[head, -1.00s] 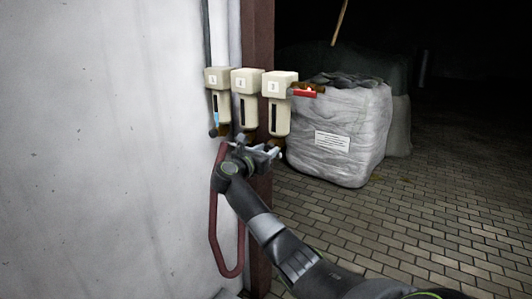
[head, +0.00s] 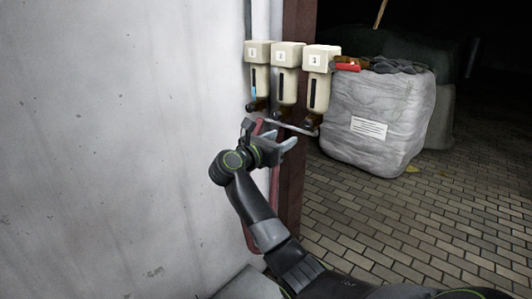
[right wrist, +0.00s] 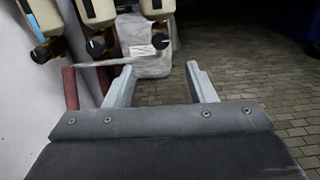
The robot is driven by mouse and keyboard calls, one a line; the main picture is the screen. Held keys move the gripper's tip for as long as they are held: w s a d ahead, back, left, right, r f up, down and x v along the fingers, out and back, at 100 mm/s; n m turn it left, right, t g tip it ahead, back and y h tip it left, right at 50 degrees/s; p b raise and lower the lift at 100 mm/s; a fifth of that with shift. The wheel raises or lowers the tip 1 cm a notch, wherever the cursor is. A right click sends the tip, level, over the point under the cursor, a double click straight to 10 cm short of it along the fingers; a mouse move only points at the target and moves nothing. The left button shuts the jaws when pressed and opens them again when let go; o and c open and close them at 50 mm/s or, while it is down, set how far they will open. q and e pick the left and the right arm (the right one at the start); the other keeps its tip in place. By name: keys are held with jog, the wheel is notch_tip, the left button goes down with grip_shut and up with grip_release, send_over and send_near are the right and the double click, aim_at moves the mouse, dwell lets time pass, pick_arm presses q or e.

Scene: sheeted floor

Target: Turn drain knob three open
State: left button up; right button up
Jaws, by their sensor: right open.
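Three cream filter units hang in a row on the wall, the third (head: 319,75) at the right. Drain knob three (head: 309,121), dark on a brass fitting, is under it. It also shows in the right wrist view (right wrist: 159,41), beyond the gap between my fingers. The knobs of unit one (right wrist: 40,54) and unit two (right wrist: 96,46) are to its left. My right gripper (head: 275,138) is open and empty, below and in front of the units, apart from the knobs. It also shows in the right wrist view (right wrist: 160,70). My left gripper is out of view.
A thin grey bar (right wrist: 105,62) runs below the knobs. A red valve handle (head: 348,67) sits right of unit three. A wrapped bale (head: 375,110) stands behind on paving.

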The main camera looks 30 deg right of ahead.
jog(key=b+v, duration=0.1)
jog(key=v, duration=0.5)
jog(key=shift+r, duration=0.1)
dwell(0.3)
